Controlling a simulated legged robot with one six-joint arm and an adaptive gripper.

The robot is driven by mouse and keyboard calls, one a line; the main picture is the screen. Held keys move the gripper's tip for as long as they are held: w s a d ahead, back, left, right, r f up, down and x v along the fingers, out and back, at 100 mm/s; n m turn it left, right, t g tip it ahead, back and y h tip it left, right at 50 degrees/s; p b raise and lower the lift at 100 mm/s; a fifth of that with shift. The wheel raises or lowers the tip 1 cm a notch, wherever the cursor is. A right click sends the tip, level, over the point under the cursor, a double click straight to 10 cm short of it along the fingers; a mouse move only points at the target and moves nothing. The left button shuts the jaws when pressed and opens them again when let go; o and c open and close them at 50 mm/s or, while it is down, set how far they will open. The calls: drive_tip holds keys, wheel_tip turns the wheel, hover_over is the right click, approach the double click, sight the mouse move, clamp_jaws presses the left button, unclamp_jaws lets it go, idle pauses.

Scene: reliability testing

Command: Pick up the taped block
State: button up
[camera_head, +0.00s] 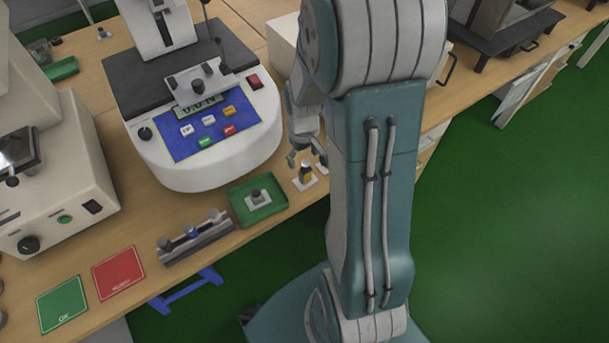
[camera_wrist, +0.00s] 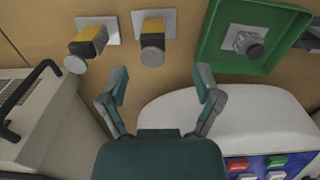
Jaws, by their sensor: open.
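Two blocks with yellow and black sides and round grey ends show in the wrist view. One block (camera_wrist: 153,32) is at the top middle and the other block (camera_wrist: 88,42) is to its left, each on a pale square plate. I cannot tell which is the taped block. In the head view one such block (camera_head: 305,172) shows on the table edge, beside my arm. My gripper (camera_wrist: 161,82) is open and empty, its fingers apart. In the wrist view, its fingertips are below the middle block, with a gap between.
A green tray (camera_wrist: 212,48) holds a grey fixture (camera_wrist: 246,42). A white tester (camera_head: 205,165) with a blue panel stands behind the tray. A rack (camera_head: 195,238) and green (camera_head: 62,305) and red (camera_head: 118,273) mats lie to the left.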

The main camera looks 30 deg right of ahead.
sight(305, 169)
drive_tip(key=f, duration=0.7)
drive_tip(key=shift+w+d+f, duration=0.2)
drive_tip(key=shift+d, duration=0.2)
drive_tip(key=shift+c, duration=0.3)
clamp_jaws()
